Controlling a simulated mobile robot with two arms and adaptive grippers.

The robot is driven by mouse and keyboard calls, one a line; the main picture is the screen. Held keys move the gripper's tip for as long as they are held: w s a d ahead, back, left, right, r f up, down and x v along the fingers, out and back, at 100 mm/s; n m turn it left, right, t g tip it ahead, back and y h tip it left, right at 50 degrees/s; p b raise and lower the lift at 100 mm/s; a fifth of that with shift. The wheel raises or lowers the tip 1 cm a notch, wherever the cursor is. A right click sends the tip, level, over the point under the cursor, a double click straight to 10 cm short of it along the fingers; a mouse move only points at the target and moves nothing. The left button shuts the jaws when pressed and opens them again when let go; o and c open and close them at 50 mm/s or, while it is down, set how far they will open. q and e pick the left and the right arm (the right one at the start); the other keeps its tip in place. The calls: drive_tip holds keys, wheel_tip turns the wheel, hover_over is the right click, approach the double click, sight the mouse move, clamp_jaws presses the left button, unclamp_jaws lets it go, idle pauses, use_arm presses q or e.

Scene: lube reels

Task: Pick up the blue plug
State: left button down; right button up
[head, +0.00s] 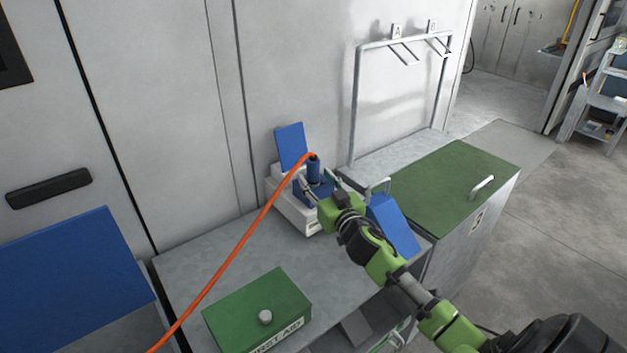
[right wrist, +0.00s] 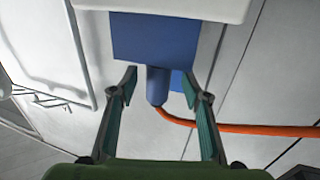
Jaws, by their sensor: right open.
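The blue plug (head: 314,169) is a short blue cylinder with an orange cable (head: 240,245) leaving its top. It stands upright at a blue socket block on a white-based unit (head: 296,213) against the wall. In the right wrist view the plug (right wrist: 158,86) sits between my two fingers, with clear gaps on both sides. My right gripper (head: 320,186) is open around the plug, and its fingers do not appear to touch it. The plug's lower end is hidden in the block. My left gripper is not in view.
A raised blue flap (head: 290,147) stands behind the plug. A blue sloped panel (head: 394,224) is to the right, beside my arm. A green first aid box (head: 250,302) sits on the grey bench in front. A green-topped cabinet (head: 450,185) and a metal frame (head: 355,100) stand right.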

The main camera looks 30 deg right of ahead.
sight(316, 176)
drive_tip(key=w, duration=0.3)
drive_tip(key=shift+w+d+f, duration=0.1)
drive_tip(key=shift+d, duration=0.3)
clamp_jaws()
drive_tip(key=shift+r, duration=0.25)
